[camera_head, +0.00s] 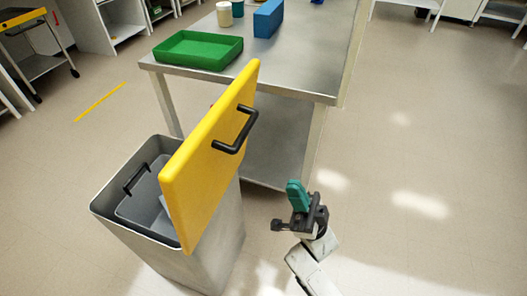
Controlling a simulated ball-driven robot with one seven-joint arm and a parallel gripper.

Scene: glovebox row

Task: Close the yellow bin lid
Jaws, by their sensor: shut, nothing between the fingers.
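The yellow lid (207,160) of the grey bin (215,244) stands open, tilted up steeply from the bin's right side. A black handle (237,131) is on the lid's right-facing side. The bin's mouth is open and a grey inner container (140,205) with a black handle shows inside; part of it is hidden behind the lid. My gripper (297,193), with teal fingers, is to the right of the lid and lower in the picture than the lid's handle. It is shut and empty, apart from the lid.
A steel table (312,62) stands behind the bin, with a green tray (198,50), a blue block (268,18) and a cream jar (224,14) on it. A cart (40,65) and shelves are at the far left. The floor on the right is clear.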

